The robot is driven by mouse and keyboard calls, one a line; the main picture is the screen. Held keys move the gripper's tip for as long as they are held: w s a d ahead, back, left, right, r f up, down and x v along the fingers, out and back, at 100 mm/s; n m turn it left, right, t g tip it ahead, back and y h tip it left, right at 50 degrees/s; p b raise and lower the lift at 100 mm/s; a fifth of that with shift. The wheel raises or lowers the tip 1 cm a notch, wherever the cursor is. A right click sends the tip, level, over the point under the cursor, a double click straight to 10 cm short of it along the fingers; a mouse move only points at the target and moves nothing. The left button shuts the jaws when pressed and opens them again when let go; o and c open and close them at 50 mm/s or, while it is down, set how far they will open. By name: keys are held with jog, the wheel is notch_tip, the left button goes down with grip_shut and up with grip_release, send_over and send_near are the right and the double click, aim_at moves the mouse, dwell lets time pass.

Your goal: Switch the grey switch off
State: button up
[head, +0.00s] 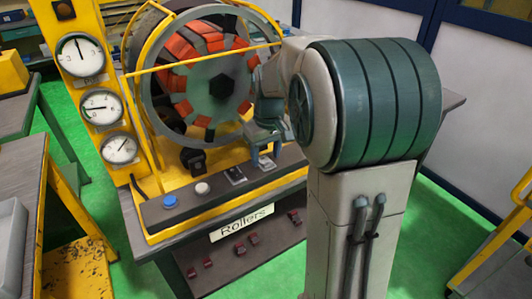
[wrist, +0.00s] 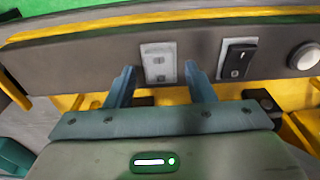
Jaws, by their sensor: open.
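The grey switch (wrist: 158,64) is a light grey rectangular plate on the dark control panel. In the wrist view it lies between my two fingertips, with a gap on both sides. Its on or off position is not clear. My gripper (wrist: 160,78) is open and empty, its fingers pointing at the panel. In the head view my gripper (head: 265,157) is right over the grey switch (head: 266,163), partly hiding it. Whether the fingertips touch the panel cannot be told.
A black switch (wrist: 237,60) sits beside the grey one, then a white button (wrist: 304,56). A blue button (head: 169,201) is at the panel's left end. The stator (head: 210,80) with orange windings stands behind, in a yellow frame. Gauges (head: 83,55) stand at left.

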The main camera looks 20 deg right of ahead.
aim_at(269, 164)
notch_tip(269, 164, up, 14)
jog(key=s+p, duration=0.1)
jog(key=shift+s+d+f, duration=0.15)
jog(key=shift+f, duration=0.1)
jog(key=shift+s, duration=0.1)
jog(key=s+a+f+m+p, duration=0.1)
jog(key=s+f, duration=0.3)
jog(key=s, duration=0.5)
jog(key=s+a+f+m+t+p, duration=0.1)
jog(key=s+a+f+p, duration=0.2)
jog(key=s, duration=0.6)
jog(key=shift+s+a+f+m+t, duration=0.25)
jog(key=shift+a+f, duration=0.25)
jog(key=shift+a, duration=0.3)
